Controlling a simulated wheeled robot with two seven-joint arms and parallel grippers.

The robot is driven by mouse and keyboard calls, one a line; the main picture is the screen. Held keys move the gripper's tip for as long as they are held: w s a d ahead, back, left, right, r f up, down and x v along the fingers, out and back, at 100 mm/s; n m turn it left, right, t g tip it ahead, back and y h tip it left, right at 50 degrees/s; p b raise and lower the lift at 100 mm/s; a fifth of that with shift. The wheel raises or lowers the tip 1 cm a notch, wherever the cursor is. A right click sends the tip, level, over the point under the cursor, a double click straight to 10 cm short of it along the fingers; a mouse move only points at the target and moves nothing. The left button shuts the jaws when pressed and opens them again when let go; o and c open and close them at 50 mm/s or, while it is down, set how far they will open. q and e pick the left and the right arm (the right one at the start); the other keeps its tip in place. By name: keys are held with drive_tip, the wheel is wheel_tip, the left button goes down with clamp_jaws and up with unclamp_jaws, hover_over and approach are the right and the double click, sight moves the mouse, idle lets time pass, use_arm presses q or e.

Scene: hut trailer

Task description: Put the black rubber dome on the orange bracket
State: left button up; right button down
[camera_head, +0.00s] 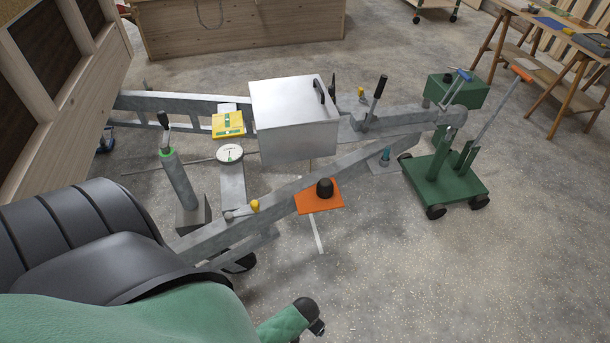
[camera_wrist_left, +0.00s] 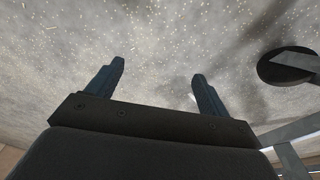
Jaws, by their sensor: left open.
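The orange bracket (camera_head: 318,201) sticks out from the near bar of the grey trailer drawbar, at the middle of the head view. The black rubber dome (camera_head: 325,187) stands upright on top of this bracket, and no gripper is near it there. My left gripper (camera_wrist_left: 158,70) shows in the left wrist view with its two dark fingers apart and nothing between them, over speckled concrete floor. I cannot make it out clearly in the head view. Neither the dome nor the bracket can be made out in the wrist view. My right gripper is in neither view.
A silver box (camera_head: 295,125) sits on the drawbar (camera_head: 350,157). A yellow knob (camera_head: 254,206) is left of the bracket and a green wheeled stand (camera_head: 445,183) is to the right. A black ribbed fender (camera_head: 90,235) fills the lower left. The floor (camera_head: 430,275) at lower right is clear.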

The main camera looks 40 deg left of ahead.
use_arm(q)
drive_tip(key=s+d+f+m, duration=0.1)
drive_tip(key=s+d+f, duration=0.2)
drive_tip(key=s, duration=0.4)
drive_tip(key=shift+s+d, duration=0.2)
drive_tip(key=shift+s, duration=0.05)
